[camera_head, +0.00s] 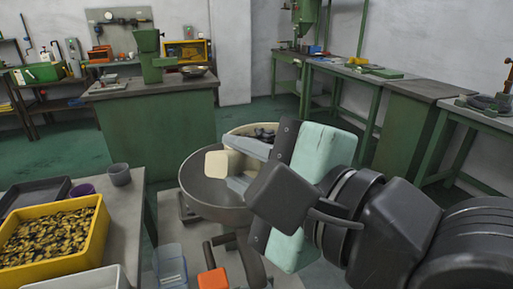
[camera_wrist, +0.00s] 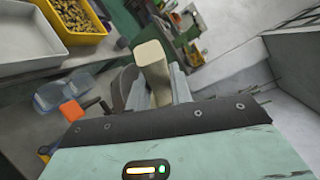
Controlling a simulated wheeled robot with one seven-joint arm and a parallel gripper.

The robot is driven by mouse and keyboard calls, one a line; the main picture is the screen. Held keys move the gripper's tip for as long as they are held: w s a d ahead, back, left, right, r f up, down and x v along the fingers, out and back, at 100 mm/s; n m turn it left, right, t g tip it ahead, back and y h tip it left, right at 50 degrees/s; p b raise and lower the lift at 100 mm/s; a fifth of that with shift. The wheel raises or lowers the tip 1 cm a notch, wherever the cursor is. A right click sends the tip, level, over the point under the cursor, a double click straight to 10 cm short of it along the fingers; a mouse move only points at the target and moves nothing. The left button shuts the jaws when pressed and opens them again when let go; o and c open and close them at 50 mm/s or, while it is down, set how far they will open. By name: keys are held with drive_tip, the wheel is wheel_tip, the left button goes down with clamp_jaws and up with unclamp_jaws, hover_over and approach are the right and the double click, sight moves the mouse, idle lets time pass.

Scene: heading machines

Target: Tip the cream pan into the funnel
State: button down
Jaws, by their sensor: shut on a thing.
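The cream pan (camera_head: 232,134) shows behind my gripper in the head view, with dark pieces inside near its far side. My gripper (camera_head: 238,168) is shut on a cream block-like part that appears to belong to the pan; this part also shows between the fingers in the wrist view (camera_wrist: 152,70). The wide grey funnel (camera_head: 213,196) lies below the pan and gripper, its near rim and outer side visible. The pan overlaps the funnel's far side in the picture. My gripper hides much of the pan, so its exact tilt cannot be told.
At left, a table holds a yellow bin (camera_head: 60,258) of small brass-coloured pieces, a dark tray (camera_head: 34,194) and a grey cup (camera_head: 119,174). A clear container (camera_head: 170,266) and an orange part (camera_head: 213,279) are near the funnel. A green cabinet (camera_head: 160,128) stands behind.

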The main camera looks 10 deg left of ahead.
drive_tip(key=shift+w+a+r+m+g+h+p, duration=0.2)
drive_tip(key=shift+g+h+p, duration=0.25)
drive_tip(key=shift+p, duration=1.7)
drive_tip(key=shift+w+a+r+m+g+h+p, duration=0.2)
drive_tip(key=shift+h+p, duration=0.45)
drive_tip(key=shift+p, duration=1.45)
drive_tip(key=p, duration=0.3)
drive_tip(key=g+p, duration=0.1)
drive_tip(key=p, duration=0.1)
drive_tip(key=shift+w+a+r+p, duration=0.15)
drive_tip(key=shift+w+r+p, duration=0.1)
drive_tip(key=shift+r+p, duration=0.15)
drive_tip(key=w+a+r+m+g+h+p, duration=0.1)
drive_tip(key=w+a+g+h+p, duration=0.7)
drive_tip(key=p, duration=1.4)
drive_tip(key=shift+w+r+m+g+h, duration=0.2)
drive_tip(key=shift+w+m+g+h, duration=0.15)
drive_tip(key=shift+w+h, duration=0.25)
